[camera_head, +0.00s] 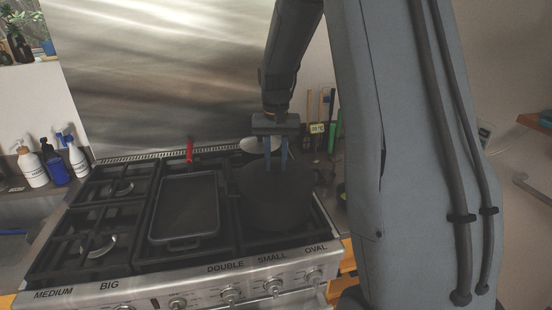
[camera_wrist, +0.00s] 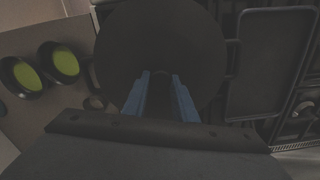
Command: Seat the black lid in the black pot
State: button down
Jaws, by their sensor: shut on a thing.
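The black pot (camera_head: 278,212) stands on the right burners of the stove in the head view. My gripper (camera_head: 276,168) points down over the pot's top. In the wrist view the gripper's two blue fingers (camera_wrist: 161,78) are close together, shut on the knob of the black lid (camera_wrist: 160,35). The lid shows there as a wide dark disc that covers most of what is below it. In the head view lid and pot are both very dark and merge, so I cannot tell whether the lid rests in the rim or hangs just above it.
A pale round thing (camera_head: 258,145) lies behind the pot. Bottles (camera_head: 55,165) stand on the left counter. Two dark bowls with green insides (camera_wrist: 65,62) show in the wrist view.

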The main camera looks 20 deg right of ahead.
jog(key=c, duration=1.4)
grip_release()
jog(key=shift+o, duration=0.2)
notch_tip(320, 180, up, 8)
jog(key=b, duration=0.3)
jog(key=shift+f, duration=0.1)
jog(key=s+a+f, duration=0.1)
jog(key=s+a, duration=0.1)
jog(key=s+a+f+n, duration=0.1)
jog(key=s+a+f, duration=0.1)
jog(key=s+a+f+n+t, duration=0.1)
jog(key=s+a+f, duration=0.1)
jog(key=shift+s+f, duration=0.25)
jog(key=shift+s, duration=0.15)
jog(key=s+a+f+n+t, duration=0.1)
jog(key=s+a+f+n, duration=0.15)
jog(key=s, duration=0.25)
jog(key=s+a+f+n+t, duration=0.1)
jog(key=s+a+f, duration=0.25)
jog(key=s, duration=0.25)
jog(key=shift+g, duration=0.8)
jog(key=f+b, duration=0.2)
jog(key=f, duration=0.1)
jog(key=f+b, duration=0.5)
jog(key=f, duration=0.1)
jog(key=shift+s+d, duration=0.2)
jog(key=shift+d, duration=0.1)
